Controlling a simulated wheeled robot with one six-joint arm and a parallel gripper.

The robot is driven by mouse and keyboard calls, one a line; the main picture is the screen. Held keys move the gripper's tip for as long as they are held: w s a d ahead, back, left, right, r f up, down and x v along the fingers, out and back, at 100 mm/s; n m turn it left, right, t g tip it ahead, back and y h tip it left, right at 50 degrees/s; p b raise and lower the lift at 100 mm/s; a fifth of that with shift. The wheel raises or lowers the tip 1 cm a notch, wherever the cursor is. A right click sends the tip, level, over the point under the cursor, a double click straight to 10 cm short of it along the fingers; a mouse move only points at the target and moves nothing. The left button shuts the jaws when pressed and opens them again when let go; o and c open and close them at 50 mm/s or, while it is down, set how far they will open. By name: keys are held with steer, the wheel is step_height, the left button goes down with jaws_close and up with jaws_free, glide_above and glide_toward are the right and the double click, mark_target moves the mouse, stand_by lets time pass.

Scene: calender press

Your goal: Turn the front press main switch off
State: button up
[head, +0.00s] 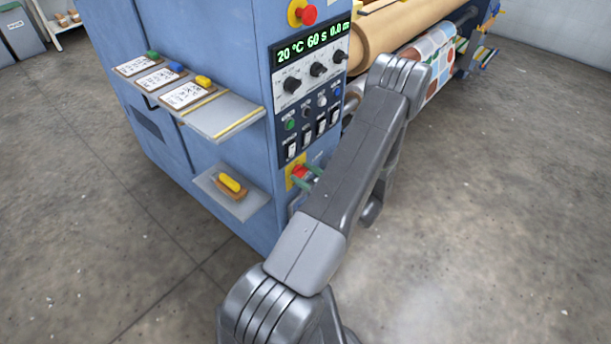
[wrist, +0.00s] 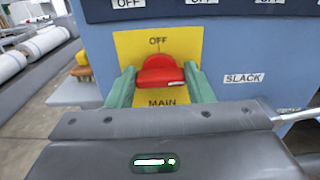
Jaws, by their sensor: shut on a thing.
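The main switch is a red knob (wrist: 160,70) on a yellow plate (wrist: 125,45) of the press front. The plate reads OFF above the knob and MAIN below it. The knob's grip bar looks roughly level across the plate; its exact pointing direction is hard to tell. My gripper (wrist: 160,84) has one green finger on each side of the knob and is shut on it. In the head view the red knob (head: 299,172) shows low on the panel's right face, partly hidden by my fingers.
The blue press body (head: 215,60) carries a control panel (head: 312,65) with a display, black knobs and switches. A red emergency button (head: 307,14) is above. A shelf (head: 225,118) and a lower shelf with a brush (head: 232,185) stick out left. The right floor is open.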

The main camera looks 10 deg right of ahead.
steer(key=n+b, duration=0.5)
steer(key=b, duration=0.3)
steer(key=n+b, duration=0.6)
steer(key=b, duration=0.2)
steer(key=n+b, duration=0.6)
steer(key=b, duration=0.3)
steer(key=shift+s+a+f, duration=0.15)
steer(key=shift+a+f, duration=0.05)
steer(key=shift+f, duration=0.15)
steer(key=shift+o, duration=0.2)
steer(key=shift+r+n+b, duration=0.1)
steer(key=shift+n+b, duration=0.2)
steer(key=shift+n, duration=0.1)
steer(key=o, duration=1)
steer(key=shift+c, duration=0.2)
steer(key=p+v, duration=0.3)
steer(key=v, duration=1.1)
